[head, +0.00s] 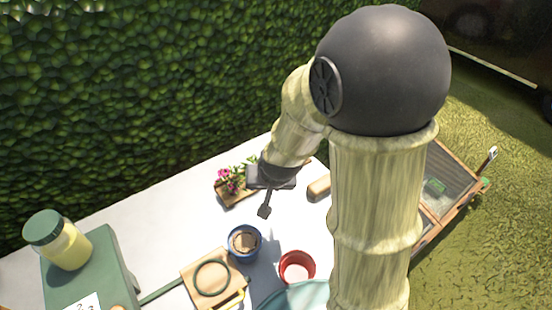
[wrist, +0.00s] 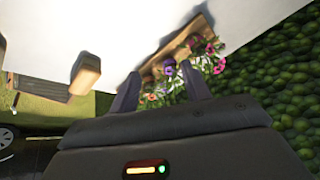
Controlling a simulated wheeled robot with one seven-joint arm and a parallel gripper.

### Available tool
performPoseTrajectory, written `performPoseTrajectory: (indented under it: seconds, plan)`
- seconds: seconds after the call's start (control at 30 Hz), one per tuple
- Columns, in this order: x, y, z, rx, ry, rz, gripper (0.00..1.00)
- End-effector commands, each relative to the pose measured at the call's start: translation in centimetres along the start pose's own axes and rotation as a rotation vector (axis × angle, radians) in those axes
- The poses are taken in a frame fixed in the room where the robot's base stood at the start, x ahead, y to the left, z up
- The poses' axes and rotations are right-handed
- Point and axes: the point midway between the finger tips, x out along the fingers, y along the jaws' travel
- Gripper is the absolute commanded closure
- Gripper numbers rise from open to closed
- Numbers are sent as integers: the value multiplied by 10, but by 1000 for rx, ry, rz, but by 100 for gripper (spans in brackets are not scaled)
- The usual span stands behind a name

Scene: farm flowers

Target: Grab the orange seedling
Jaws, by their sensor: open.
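In the wrist view a small orange bloom (wrist: 152,97) shows low between the dark fingers of my gripper (wrist: 160,70), beside a purple bloom (wrist: 168,70). Pink blooms (wrist: 214,58) stand to the right, outside the right finger. The plants are by a wooden tray (wrist: 180,46). My gripper is open, and I see nothing clamped in it. The lower stems are hidden behind the gripper body. In the head view my gripper (head: 264,210) is just right of the pink flowers (head: 230,180) and their tray (head: 236,200); the orange bloom cannot be made out there.
A wooden block (head: 318,187) lies right of my gripper. A blue pot (head: 244,254) and a red pot (head: 297,281) stand nearer. A yellow jar (head: 66,249) is at left. A hedge (head: 140,110) rises behind the white table (head: 150,217).

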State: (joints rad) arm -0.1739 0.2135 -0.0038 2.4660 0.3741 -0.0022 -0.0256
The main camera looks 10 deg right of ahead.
Motion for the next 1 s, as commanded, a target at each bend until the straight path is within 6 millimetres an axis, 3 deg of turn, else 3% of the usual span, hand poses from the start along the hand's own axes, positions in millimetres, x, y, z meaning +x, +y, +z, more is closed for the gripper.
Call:
performPoseTrajectory:
  seconds: [0.03, 0.1, 0.33, 0.5, 0.7, 1.0]
  plan:
    - [4, -18, -14, 36, 39, -1, 53]
    - [16, -35, -29, 97, 110, 13, 53]
    - [44, -68, -55, 260, 351, 157, 53]
    - [47, -73, -48, 323, 544, 344, 53]
    - [35, -69, -29, 338, 722, 535, 53]
    - [32, -66, -23, 343, 762, 580, 53]
